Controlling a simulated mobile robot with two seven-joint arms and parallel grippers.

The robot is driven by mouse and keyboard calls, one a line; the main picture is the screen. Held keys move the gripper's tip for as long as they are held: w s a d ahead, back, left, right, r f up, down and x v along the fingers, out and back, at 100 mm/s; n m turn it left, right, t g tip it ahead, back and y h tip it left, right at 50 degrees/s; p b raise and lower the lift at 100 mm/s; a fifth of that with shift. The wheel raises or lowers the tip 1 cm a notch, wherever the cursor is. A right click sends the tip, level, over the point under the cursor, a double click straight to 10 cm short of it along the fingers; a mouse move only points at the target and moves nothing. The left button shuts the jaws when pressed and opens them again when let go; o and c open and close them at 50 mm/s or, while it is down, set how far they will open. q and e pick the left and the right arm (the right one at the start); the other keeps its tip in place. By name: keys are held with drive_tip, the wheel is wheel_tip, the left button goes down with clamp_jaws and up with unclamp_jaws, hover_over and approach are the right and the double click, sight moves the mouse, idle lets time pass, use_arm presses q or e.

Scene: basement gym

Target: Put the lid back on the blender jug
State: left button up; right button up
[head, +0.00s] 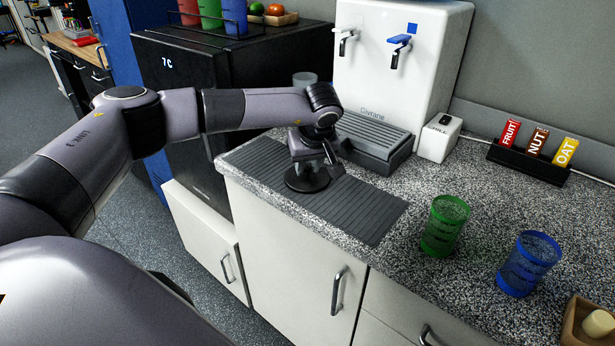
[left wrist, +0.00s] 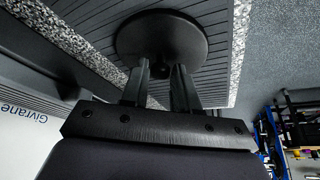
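A round black lid (head: 308,179) with a knob lies at the grey ribbed mat on the counter; I cannot make out a gap under it. My left gripper (head: 311,164) points down over the lid. In the left wrist view the lid (left wrist: 161,38) is just ahead of the left gripper (left wrist: 160,72), whose fingers stand apart on either side of the knob. Whether they press on it is unclear. My right gripper is out of view.
The ribbed mat (head: 375,212) lies along the counter's front edge. A white water dispenser (head: 395,75) with drip tray stands behind. A green cup (head: 445,226), a blue cup (head: 528,264), a bar holder (head: 530,158) and a wooden box (head: 572,325) are to the right.

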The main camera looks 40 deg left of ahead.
sight(309, 169)
use_arm(q)
clamp_jaws()
drive_tip(key=shift+r, duration=0.1)
wheel_tip(309, 169, up, 20)
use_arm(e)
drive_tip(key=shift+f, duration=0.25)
use_arm(q)
drive_tip(key=shift+d, duration=0.1)
